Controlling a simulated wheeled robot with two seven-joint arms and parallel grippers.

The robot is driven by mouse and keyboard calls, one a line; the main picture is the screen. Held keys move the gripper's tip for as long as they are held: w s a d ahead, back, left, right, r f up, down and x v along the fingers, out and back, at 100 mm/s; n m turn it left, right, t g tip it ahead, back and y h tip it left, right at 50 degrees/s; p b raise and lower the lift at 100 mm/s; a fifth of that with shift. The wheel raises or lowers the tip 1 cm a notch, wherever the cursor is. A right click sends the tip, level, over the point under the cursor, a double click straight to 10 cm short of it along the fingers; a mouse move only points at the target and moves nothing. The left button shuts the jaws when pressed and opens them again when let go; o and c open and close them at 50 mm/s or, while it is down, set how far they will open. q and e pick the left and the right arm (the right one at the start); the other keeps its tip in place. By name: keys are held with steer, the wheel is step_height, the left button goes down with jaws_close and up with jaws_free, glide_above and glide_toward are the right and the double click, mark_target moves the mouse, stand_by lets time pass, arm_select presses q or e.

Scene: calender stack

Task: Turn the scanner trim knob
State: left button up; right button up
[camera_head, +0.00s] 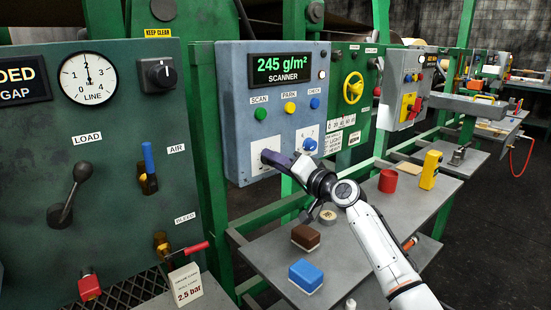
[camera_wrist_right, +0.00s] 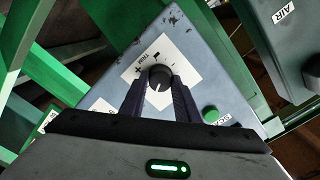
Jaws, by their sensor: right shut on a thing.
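The scanner panel (camera_head: 235,95) is a grey-blue box with a green display reading 245 g/m². The trim knob (camera_wrist_right: 159,79) is dark and round, with a pale pointer line, on a white label marked TRIM. My right gripper (camera_head: 268,157) reaches the panel's lower left white label, and its dark fingers hide the knob in the head view. In the right wrist view, the right gripper's fingers (camera_wrist_right: 158,92) stand on both sides of the knob and are shut on it. My left gripper is not in view.
Green, yellow and blue buttons (camera_head: 289,107) sit above the knob's label, and a blue knob (camera_head: 309,144) is to its right. Below my right arm, a grey table (camera_head: 262,257) holds brown and blue blocks, a red cup (camera_head: 387,181) and a yellow item.

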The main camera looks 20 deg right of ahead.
steer(key=shift+m, duration=0.9)
steer(key=shift+f+p, duration=0.1)
steer(key=shift+p, duration=0.2)
steer(key=o, duration=1)
steer(key=shift+o, duration=0.2)
